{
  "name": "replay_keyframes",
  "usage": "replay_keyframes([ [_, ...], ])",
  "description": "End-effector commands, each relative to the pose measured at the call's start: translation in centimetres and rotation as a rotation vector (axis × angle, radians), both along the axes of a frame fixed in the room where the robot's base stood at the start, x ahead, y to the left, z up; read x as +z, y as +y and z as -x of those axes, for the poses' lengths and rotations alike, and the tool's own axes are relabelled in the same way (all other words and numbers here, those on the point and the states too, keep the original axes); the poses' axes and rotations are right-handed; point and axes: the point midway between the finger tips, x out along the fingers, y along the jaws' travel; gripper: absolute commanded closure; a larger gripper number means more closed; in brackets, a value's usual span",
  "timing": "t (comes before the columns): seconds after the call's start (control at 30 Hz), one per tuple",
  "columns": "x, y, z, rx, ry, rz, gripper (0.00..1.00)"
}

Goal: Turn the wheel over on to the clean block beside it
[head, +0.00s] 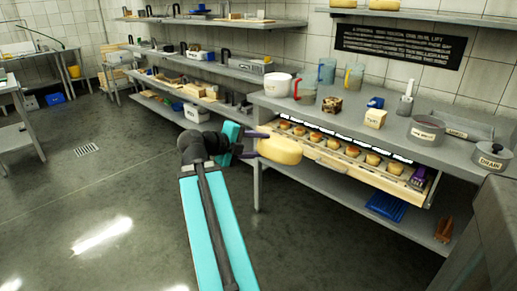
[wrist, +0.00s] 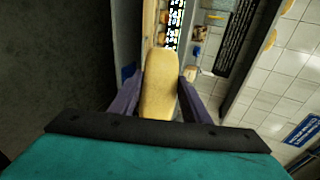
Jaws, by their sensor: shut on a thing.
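My gripper (head: 262,146) is shut on a pale yellow cheese wheel (head: 281,151), held in the air in front of the bench's left end. In the wrist view the wheel (wrist: 160,88) is edge-on between the two purple fingers of my gripper (wrist: 161,94), touching both sides. A long pale wooden tray (head: 375,184) runs under the bench top with several small yellow rounds in a row, partly hidden by the held wheel at its left end. I cannot tell which piece is the clean block.
The grey bench top (head: 330,122) carries a white bowl (head: 277,84), jugs, a cream labelled block (head: 375,118) and a pot marked DRAIN (head: 493,156). A blue rack (head: 385,207) lies on the lower shelf. The floor (head: 110,190) at left is open.

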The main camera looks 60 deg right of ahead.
Motion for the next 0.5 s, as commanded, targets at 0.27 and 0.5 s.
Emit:
replay_keyframes([
  [0.27,-0.13,0.04,-0.02,0.001,0.013,0.034,1.0],
  [0.5,-0.31,0.06,-0.02,0.001,0.022,0.058,1.0],
])
